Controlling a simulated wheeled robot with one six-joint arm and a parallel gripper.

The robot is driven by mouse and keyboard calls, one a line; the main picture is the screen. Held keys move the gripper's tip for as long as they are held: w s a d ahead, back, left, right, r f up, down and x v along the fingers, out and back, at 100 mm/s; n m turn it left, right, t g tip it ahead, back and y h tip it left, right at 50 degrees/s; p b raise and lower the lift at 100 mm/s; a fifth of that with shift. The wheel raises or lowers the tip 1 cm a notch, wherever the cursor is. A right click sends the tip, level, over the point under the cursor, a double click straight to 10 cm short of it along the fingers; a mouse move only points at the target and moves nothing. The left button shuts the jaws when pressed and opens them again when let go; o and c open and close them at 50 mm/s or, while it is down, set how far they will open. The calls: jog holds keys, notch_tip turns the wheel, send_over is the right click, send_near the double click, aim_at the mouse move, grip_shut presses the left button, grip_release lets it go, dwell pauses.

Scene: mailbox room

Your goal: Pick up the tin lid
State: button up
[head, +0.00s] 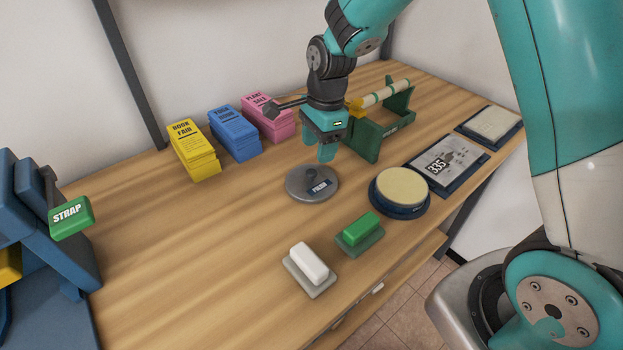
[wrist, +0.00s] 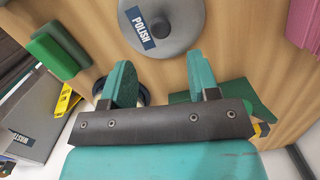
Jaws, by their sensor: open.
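The tin lid (head: 312,186) is a grey round disc with a knob and a dark "POLISH" label, lying flat on the wooden table. My gripper (head: 319,156) is open and empty, pointing down above the far side of the lid. In the wrist view the lid (wrist: 181,25) is at the top, beyond the two teal fingertips (wrist: 162,74). The fingers appear apart from the lid, and its upper edge is cut off by the frame.
A round cream-topped pad (head: 401,187) is right of the lid. A green block (head: 360,228) and a white block (head: 309,263) are in front. Yellow (head: 194,150), blue (head: 234,135) and pink (head: 268,119) card stacks stand behind. A green stand (head: 372,135) is close behind my gripper.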

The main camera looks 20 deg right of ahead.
aim_at(312, 172)
jog(key=f, duration=0.3)
jog(key=a+f+p, duration=0.1)
jog(key=f, duration=0.2)
jog(key=shift+a+f, duration=0.2)
jog(key=shift+f, duration=0.05)
jog(key=c, duration=1)
